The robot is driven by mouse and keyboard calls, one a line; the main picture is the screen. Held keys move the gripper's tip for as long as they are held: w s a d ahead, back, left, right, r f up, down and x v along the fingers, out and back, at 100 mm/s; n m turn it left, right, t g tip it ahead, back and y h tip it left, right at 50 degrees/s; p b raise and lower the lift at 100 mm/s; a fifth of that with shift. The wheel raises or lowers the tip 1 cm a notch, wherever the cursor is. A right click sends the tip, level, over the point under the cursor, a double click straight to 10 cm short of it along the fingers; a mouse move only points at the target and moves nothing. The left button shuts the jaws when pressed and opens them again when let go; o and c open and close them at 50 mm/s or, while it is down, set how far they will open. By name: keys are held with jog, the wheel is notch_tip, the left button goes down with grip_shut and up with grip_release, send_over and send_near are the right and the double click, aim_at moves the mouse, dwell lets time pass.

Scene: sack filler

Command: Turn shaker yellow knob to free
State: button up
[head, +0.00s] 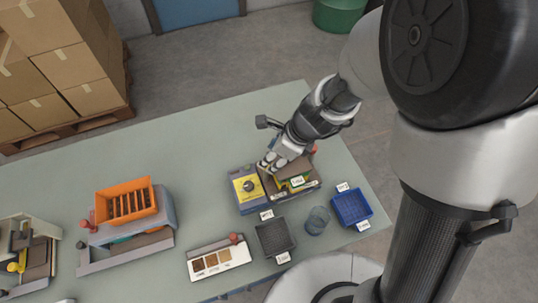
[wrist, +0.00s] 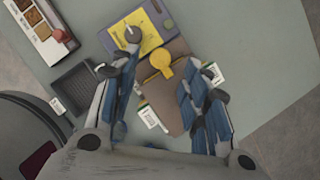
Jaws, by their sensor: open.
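In the wrist view, a yellow knob (wrist: 160,64) with a round head and a short tab sits on a brown top of the shaker (wrist: 172,112). My gripper (wrist: 166,72) is open, with one blue-padded finger on each side of the knob and gaps to both. In the head view, my gripper (head: 270,164) is over the shaker unit (head: 265,203), hiding part of its top, and I cannot make out the knob clearly there. A yellow panel (head: 246,187) with a grey dial is on the unit's left part; the panel also shows in the wrist view (wrist: 147,40).
A white sample board (head: 218,259) and an orange crate (head: 127,203) are to the left. The back left of the table (head: 160,150) is clear.

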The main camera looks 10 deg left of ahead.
jog(key=shift+b+x, duration=0.85)
jog(key=shift+x, duration=1.5)
jog(key=shift+r, duration=0.1)
grip_shut()
